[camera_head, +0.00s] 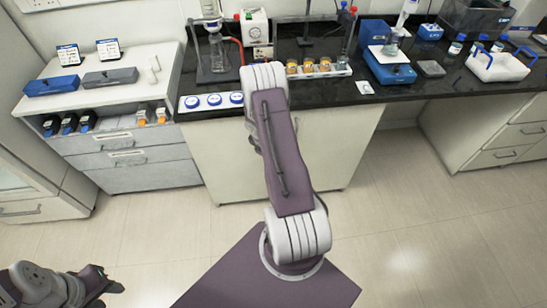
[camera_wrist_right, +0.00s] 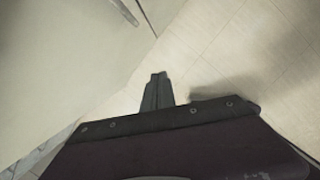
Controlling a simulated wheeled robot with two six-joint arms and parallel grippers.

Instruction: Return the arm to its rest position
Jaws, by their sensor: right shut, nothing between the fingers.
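My right arm (camera_head: 285,165), purple and white, rises through the middle of the head view and reaches over the front of the dark counter. Its gripper is hidden in the head view. In the right wrist view my right gripper (camera_wrist_right: 158,82) is shut and empty, with pale floor and a light cabinet front beyond it. My left gripper (camera_head: 108,286) is low at the left of the head view, above the floor. It is small and dark there, and I cannot tell whether it is open or shut.
The dark counter (camera_head: 425,85) holds a tray of orange-topped jars (camera_head: 308,68), a blue device (camera_head: 388,70) and a white carrier (camera_head: 498,66). Round blue-and-white discs (camera_head: 213,100) lie near its front edge. A white drawer unit (camera_head: 130,165) stands left. The floor (camera_head: 410,225) is clear.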

